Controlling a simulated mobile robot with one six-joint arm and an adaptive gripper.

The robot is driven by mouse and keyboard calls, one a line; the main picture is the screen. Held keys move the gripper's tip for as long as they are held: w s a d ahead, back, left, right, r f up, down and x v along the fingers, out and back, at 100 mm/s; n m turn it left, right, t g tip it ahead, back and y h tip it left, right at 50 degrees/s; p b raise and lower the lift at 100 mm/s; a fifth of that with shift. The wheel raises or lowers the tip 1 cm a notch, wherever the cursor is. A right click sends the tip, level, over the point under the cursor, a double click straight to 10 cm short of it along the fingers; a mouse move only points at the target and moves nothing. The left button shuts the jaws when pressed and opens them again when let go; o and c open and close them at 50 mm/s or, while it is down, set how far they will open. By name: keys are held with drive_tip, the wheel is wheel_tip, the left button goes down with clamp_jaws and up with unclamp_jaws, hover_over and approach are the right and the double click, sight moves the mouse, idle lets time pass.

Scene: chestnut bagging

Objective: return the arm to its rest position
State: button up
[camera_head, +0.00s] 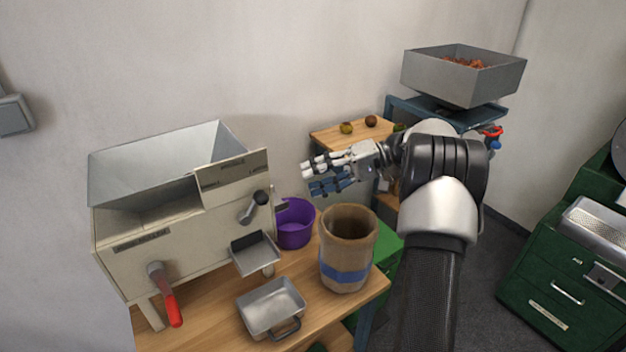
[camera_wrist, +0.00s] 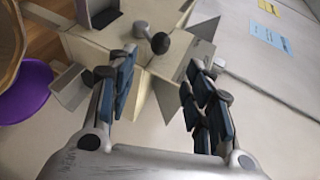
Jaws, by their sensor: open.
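My gripper (camera_head: 318,177) is in the middle of the head view, pointing left, above and behind the brown bag (camera_head: 347,262) with a blue band. Its fingers are apart with nothing between them. In the wrist view my gripper (camera_wrist: 163,90) also shows open and empty, with the beige machine (camera_wrist: 255,95) beyond it. My arm reaches up from the bottom of the head view and bends left at the elbow. The bag stands upright on the wooden table, apart from my gripper.
The beige machine (camera_head: 180,245) with a hopper and red-handled lever fills the left. A purple bucket (camera_head: 294,229) and a metal pan (camera_head: 270,308) are near the bag. A grey bin (camera_head: 430,78) stands at back right. Green cabinets (camera_head: 560,285) are at right; dark floor lies between.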

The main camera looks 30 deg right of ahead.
drive_tip(key=s+a+r+g+h, duration=0.2)
drive_tip(key=s+a+h, duration=0.15)
drive_tip(key=a, duration=0.55)
drive_tip(key=s+a+r+g+h, duration=0.2)
drive_tip(key=s+a+r, duration=0.15)
drive_tip(key=a, duration=0.45)
drive_tip(key=s+a+f+n+h, duration=0.1)
drive_tip(key=s+a+h, duration=0.1)
drive_tip(key=s, duration=0.5)
drive_tip(key=s+a+f+n+t+h, duration=0.1)
drive_tip(key=s+a+f+h, duration=0.1)
drive_tip(key=s, duration=0.5)
drive_tip(key=s+a+f+n+t+h, duration=0.1)
drive_tip(key=s+a+h, duration=0.1)
drive_tip(key=s, duration=0.4)
drive_tip(key=shift+s+f+h, duration=0.25)
drive_tip(key=shift+s+h, duration=0.15)
drive_tip(key=shift+h, duration=0.35)
drive_tip(key=shift+s+d+f+t, duration=0.1)
drive_tip(key=shift+s+f+t, duration=0.25)
drive_tip(key=shift+t, duration=0.15)
drive_tip(key=shift+c, duration=0.3)
